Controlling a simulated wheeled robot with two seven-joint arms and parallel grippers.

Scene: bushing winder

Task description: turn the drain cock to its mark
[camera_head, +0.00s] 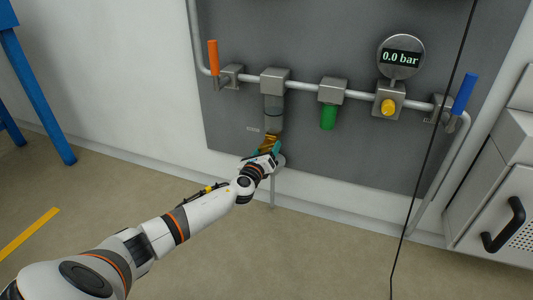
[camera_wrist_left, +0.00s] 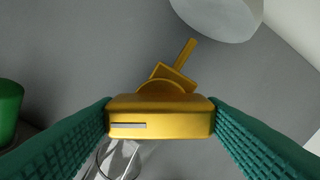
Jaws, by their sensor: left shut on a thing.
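The brass drain cock (camera_head: 270,139) sits under the clear bowl (camera_head: 274,112) of the left filter unit. In the left wrist view the cock (camera_wrist_left: 160,117) shows its wide handle with a pale line on the left of its face, and a thin stem points up and right. My left gripper (camera_head: 265,150) is shut on the handle, one green finger pad (camera_wrist_left: 160,122) at each end. The bowl's pale underside (camera_wrist_left: 222,12) is at the top of the wrist view. I cannot make out the target mark. My right gripper is not in view.
A pipe with an orange lever (camera_head: 213,57), a green bowl (camera_head: 328,118), a yellow knob (camera_head: 388,107), a gauge reading 0.0 bar (camera_head: 401,57) and a blue lever (camera_head: 464,93) runs along the grey panel (camera_head: 320,30). A clear glass-like piece (camera_wrist_left: 120,158) lies below the cock.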

